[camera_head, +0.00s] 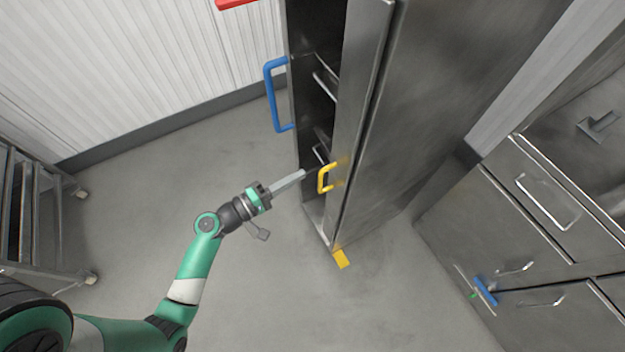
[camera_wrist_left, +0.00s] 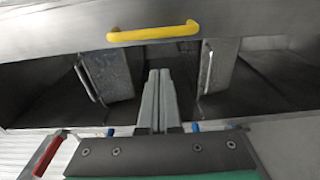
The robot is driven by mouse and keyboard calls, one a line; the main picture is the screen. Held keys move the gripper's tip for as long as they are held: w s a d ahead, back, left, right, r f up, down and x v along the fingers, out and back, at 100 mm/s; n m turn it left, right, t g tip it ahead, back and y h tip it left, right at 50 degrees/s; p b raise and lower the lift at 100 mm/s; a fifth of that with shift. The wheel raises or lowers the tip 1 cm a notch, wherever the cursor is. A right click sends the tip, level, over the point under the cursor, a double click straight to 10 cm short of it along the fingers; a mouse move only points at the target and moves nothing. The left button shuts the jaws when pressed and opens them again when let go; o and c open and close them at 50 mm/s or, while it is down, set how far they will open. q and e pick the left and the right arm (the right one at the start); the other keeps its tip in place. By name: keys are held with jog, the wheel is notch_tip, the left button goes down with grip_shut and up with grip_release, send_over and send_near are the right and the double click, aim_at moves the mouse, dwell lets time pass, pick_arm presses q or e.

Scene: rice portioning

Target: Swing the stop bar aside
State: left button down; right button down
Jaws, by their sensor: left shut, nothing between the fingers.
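I cannot tell for sure which part is the stop bar. A yellow handle (camera_head: 321,178) sits on the edge of a tall steel cabinet's front panel (camera_head: 350,130). It shows as a yellow bar (camera_wrist_left: 153,34) across the top of the left wrist view. A yellow block (camera_head: 341,259) lies at the cabinet's foot. My left gripper (camera_head: 303,174) is shut and empty, its tips just left of the yellow handle in the head view. In the left wrist view the closed fingers (camera_wrist_left: 158,74) point at the dark opening below the bar. My right gripper is not in view.
Steel drawers (camera_head: 480,225) with a blue-ended piece (camera_head: 485,291) stand at right. A wheeled rack (camera_head: 30,220) stands at left. The floor (camera_head: 250,290) between is clear.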

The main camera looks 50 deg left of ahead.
aim_at(330, 170)
pick_arm(q)
jog(key=w, duration=0.6)
jog(key=s+d, duration=0.3)
jog(key=shift+s+d, duration=0.15)
jog(key=shift+d, duration=0.1)
